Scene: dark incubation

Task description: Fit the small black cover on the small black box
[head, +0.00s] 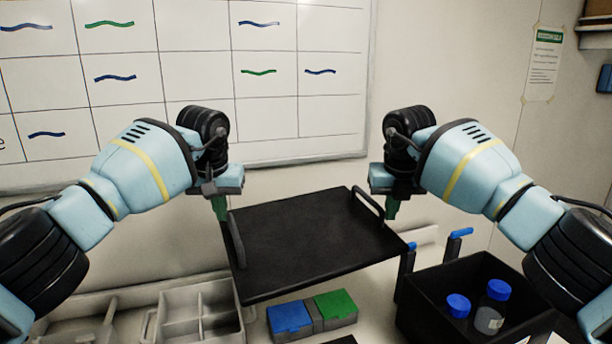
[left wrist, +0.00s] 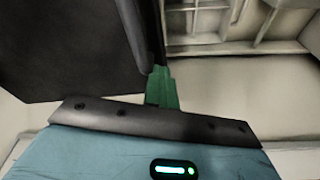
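A flat black panel (head: 310,240) with a raised handle at its left end (head: 237,240) and right end (head: 368,203) lies at a slant in the middle; I take it for the cover. A black open box (head: 425,310) stands at lower right, with blue-capped bottles in it. My left gripper (head: 220,207) has its green fingertips close beside the left handle. In the left wrist view, green finger (left wrist: 162,88) shows against the panel's dark handle (left wrist: 138,35); contact is unclear. My right gripper (head: 391,210) points down just right of the right handle. Neither finger gap can be made out.
Blue and green blocks (head: 290,318) (head: 336,305) sit in front of the panel. A grey divided tray (head: 200,312) stands at lower left. Blue-topped black posts (head: 455,243) rise by the box. A whiteboard (head: 190,90) and wall close off the back.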

